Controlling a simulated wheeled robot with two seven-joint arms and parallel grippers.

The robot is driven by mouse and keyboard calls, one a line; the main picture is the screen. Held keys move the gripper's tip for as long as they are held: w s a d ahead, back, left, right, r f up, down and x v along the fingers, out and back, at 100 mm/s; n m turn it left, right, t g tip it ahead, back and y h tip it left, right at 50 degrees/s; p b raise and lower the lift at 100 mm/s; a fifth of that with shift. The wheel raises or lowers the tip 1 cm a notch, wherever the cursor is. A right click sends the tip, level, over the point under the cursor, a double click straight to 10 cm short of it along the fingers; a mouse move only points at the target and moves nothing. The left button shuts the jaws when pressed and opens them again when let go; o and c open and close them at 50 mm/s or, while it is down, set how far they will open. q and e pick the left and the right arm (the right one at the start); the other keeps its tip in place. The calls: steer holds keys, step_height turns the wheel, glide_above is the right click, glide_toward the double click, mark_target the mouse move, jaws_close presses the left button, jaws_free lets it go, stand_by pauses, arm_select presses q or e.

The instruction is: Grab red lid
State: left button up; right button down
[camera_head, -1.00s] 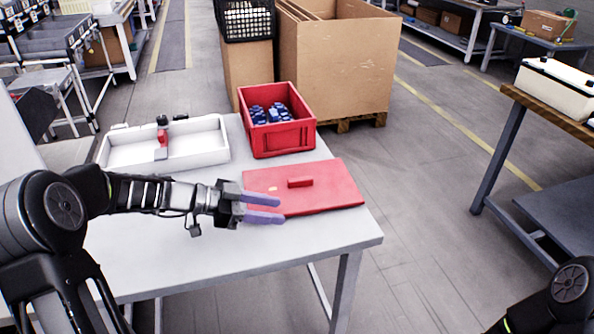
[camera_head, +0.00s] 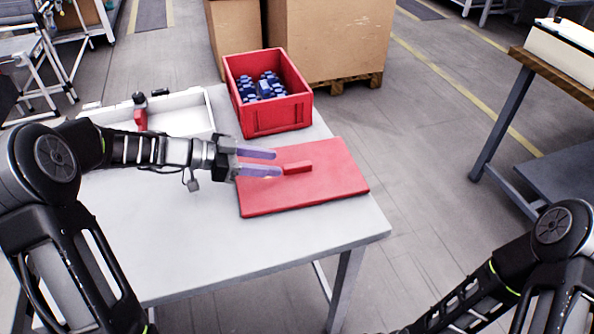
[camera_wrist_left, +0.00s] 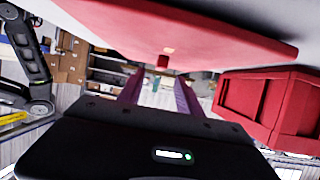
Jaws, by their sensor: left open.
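The red lid (camera_head: 335,190) lies flat on the light table, with a raised red bar handle (camera_head: 299,167) near its middle. My left gripper (camera_head: 278,163) is open with two purple fingers. In the head view its tips are over the lid, just left of the handle. In the left wrist view the lid (camera_wrist_left: 190,28) fills the top, and the handle (camera_wrist_left: 163,62) appears beyond and between the open fingers (camera_wrist_left: 157,90). I see no contact with the handle. My right arm shows at the lower right, but its gripper is out of view.
A red crate (camera_head: 280,121) with blue parts (camera_head: 264,84) stands just behind the lid; it also shows in the left wrist view (camera_wrist_left: 262,100). A white tray (camera_head: 180,116) is at the back left. The table (camera_head: 300,240) is clear in front of the lid.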

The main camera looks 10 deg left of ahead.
mark_target(294, 165)
arm_select(q)
steer(key=shift+w+d+f, duration=0.25)
steer(key=shift+d, duration=0.2)
steer(key=shift+w+d, duration=0.15)
steer(key=shift+d, duration=0.15)
steer(key=p+x, duration=0.1)
steer(key=x, duration=0.2)
steer(key=shift+w+d+f+p, duration=0.1)
steer(key=shift+w+d+p, duration=0.05)
steer(key=shift+d+p, duration=0.15)
steer(key=shift+w+d+f, duration=0.25)
steer(key=shift+d, duration=0.1)
steer(key=shift+c, duration=0.3)
jaws_close()
